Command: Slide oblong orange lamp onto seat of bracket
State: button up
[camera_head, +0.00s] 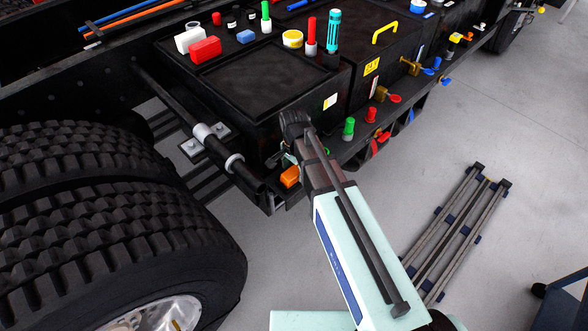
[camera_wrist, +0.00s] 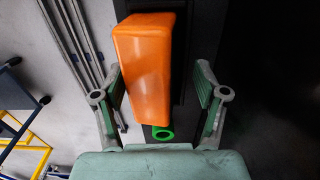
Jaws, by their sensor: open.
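The oblong orange lamp (camera_head: 290,177) sits low at the front corner of the truck's black box, beside the end of a dark rail. In the wrist view the lamp (camera_wrist: 145,65) lies between the two green fingers of my gripper (camera_wrist: 160,78). The gripper is open. The left finger is close to the lamp's side, and a wider gap shows on the right. In the head view my arm partly hides the gripper (camera_head: 285,157) beside the lamp. I cannot clearly make out the bracket or its seat, nor whether the lamp rests on it.
A green ring (camera_wrist: 163,132) shows below the lamp in the wrist view. A large tyre (camera_head: 120,250) stands at the left. Several small items, such as a red block (camera_head: 205,49), sit on the black box. A folded grey frame (camera_head: 460,230) lies on open floor at the right.

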jog(key=shift+r, duration=0.1)
notch_tip(320, 180, up, 12)
dwell(0.5)
dwell(0.5)
